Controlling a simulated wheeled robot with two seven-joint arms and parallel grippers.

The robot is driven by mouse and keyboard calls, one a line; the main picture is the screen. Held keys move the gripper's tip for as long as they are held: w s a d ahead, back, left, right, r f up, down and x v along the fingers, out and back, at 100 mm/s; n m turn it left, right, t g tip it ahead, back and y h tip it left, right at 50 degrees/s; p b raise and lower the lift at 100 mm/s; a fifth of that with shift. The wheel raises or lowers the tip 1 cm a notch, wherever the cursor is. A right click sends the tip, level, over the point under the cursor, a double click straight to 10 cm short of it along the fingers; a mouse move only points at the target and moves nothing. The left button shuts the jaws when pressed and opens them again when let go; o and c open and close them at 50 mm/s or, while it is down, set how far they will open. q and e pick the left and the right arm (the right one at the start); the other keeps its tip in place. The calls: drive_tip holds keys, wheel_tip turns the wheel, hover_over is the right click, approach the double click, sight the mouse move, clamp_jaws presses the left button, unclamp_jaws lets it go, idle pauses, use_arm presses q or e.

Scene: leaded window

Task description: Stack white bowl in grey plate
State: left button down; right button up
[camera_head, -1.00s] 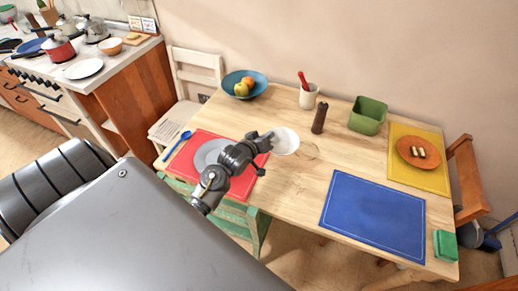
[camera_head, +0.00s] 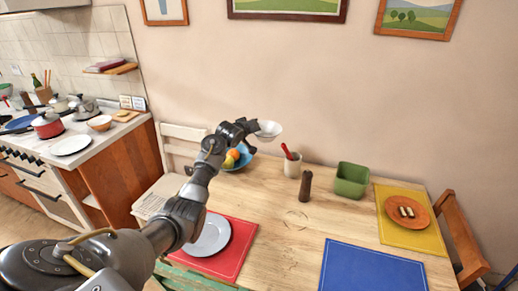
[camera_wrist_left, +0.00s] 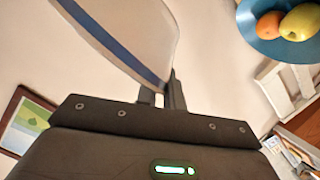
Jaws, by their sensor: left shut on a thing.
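The white bowl (camera_head: 267,130) is held up in the air by my left gripper (camera_head: 252,134), above the back of the table near the fruit bowl. In the left wrist view the bowl (camera_wrist_left: 125,35) shows large, its white wall with a blue band between the gripper fingers (camera_wrist_left: 163,95). The grey plate (camera_head: 209,236) lies flat on the red placemat (camera_head: 240,250) at the table's left front, below and nearer than the bowl. My left forearm covers part of the mat. My right gripper is not in view.
A blue bowl of fruit (camera_head: 246,160) stands behind my wrist; it also shows in the left wrist view (camera_wrist_left: 285,48). A utensil cup (camera_head: 292,168), a brown mill (camera_head: 305,187) and a green container (camera_head: 352,180) stand at the back. The table's middle is clear.

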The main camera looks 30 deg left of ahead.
use_arm(q)
drive_tip(key=s+a+n+y, duration=0.2)
drive_tip(key=a+y, duration=0.1)
drive_tip(key=a, duration=0.4)
drive_tip(key=s+d+f+g, duration=0.1)
drive_tip(key=s+d+f, duration=0.2)
drive_tip(key=s, duration=0.2)
drive_tip(key=s+d+r+m+h, duration=0.1)
drive_tip(key=s+d+r, duration=0.1)
drive_tip(key=d, duration=0.6)
drive_tip(key=s+d+r+t+h, duration=0.1)
drive_tip(key=d+r+h, duration=0.1)
drive_tip(key=d, duration=0.6)
drive_tip(key=s+d+r+m+h, duration=0.1)
drive_tip(key=s+d+r, duration=0.15)
drive_tip(key=d, duration=0.65)
drive_tip(key=s+d+r+m+h+b, duration=0.1)
drive_tip(key=s+d+r+b, duration=0.2)
drive_tip(key=s+d, duration=0.4)
drive_tip(key=s+b, duration=0.1)
drive_tip(key=s, duration=0.2)
drive_tip(key=shift+s+d, duration=0.4)
